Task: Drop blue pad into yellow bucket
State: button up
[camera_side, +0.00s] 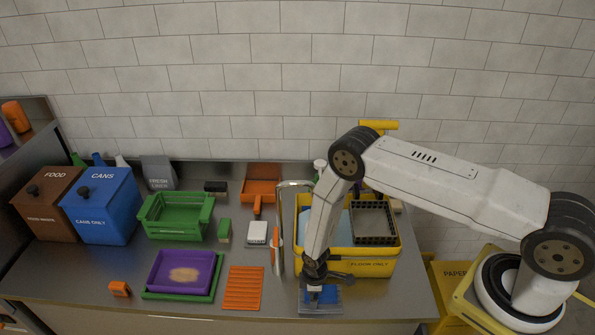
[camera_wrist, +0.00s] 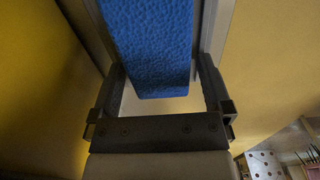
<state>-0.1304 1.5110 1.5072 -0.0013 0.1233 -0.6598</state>
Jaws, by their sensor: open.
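The blue pad (camera_side: 325,295) lies at the counter's front edge, in front of the yellow bucket (camera_side: 372,268), which is marked FLOOR ONLY. In the side view my gripper (camera_side: 316,284) is low over the pad and hides part of it. In the wrist view the textured blue pad (camera_wrist: 150,40) lies between the two fingers of my gripper (camera_wrist: 161,78), which stand apart with gaps on both sides. The bucket holds pale blue contents (camera_side: 338,228) and a dark-rimmed grey basket (camera_side: 373,222).
A slatted orange mat (camera_side: 243,288), a purple tray (camera_side: 181,270) on a green board, and a white block (camera_side: 256,232) are left of my gripper. A green crate (camera_side: 179,216) and the FOOD (camera_side: 46,207) and CANS (camera_side: 103,207) bins stand further left. A faucet (camera_side: 281,222) rises beside the bucket.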

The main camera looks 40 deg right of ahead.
jog(key=c, duration=1.2)
jog(key=shift+r, duration=0.15)
jog(key=shift+r, duration=1.15)
jog(key=shift+c, duration=0.2)
jog(key=s+d+r, duration=0.1)
jog(key=s+r, duration=0.9)
jog(key=s, duration=0.4)
jog(key=shift+d+r, duration=0.25)
